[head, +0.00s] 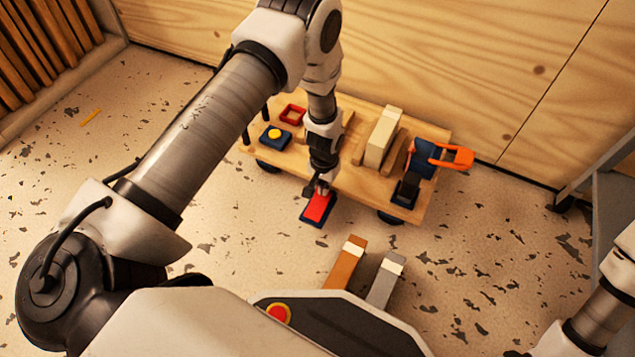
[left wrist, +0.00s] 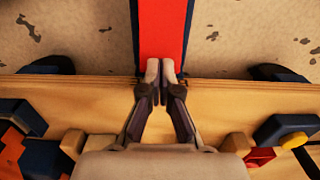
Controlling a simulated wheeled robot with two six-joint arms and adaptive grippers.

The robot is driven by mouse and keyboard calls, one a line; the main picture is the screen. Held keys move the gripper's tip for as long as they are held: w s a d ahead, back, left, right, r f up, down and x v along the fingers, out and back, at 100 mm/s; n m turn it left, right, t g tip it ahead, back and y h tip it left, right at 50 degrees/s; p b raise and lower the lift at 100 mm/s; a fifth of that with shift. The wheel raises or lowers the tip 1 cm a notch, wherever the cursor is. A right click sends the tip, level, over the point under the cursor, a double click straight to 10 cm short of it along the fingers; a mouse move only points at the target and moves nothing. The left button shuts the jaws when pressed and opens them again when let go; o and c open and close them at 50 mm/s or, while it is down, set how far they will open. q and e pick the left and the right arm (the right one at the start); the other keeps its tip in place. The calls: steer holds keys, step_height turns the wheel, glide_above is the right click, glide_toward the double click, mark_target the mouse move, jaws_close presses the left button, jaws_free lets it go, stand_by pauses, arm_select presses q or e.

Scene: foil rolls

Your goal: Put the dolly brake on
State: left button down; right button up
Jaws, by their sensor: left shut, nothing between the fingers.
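The wooden dolly (head: 355,185) stands on the floor by the plywood wall. A red pedal with a dark blue border (head: 317,209), which looks like the brake, sticks out from its near edge. The pedal also shows in the left wrist view (left wrist: 162,30), running away from the dolly edge (left wrist: 90,92). My left gripper (head: 322,187) is shut and empty, pointing down at the pedal's inner end. In the left wrist view its fingertips (left wrist: 161,72) overlap the red face; I cannot tell whether they touch it. Whether the pedal is up or down is unclear. My right gripper is out of view.
On the dolly are a blue block with a yellow button (head: 275,137), a red frame (head: 292,114), a cream block (head: 382,137) and a blue-and-orange clamp-like device (head: 424,160). An orange-brown block (head: 344,263) and a grey block (head: 386,279) are nearer me. Floor left of the dolly is mostly clear.

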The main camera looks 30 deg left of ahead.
arm_select(q)
steer(key=shift+f+b, duration=0.4)
steer(key=shift+f, duration=0.4)
step_height(320, 180, up, 7)
steer(key=p, duration=0.7)
steer(key=shift+r, duration=0.15)
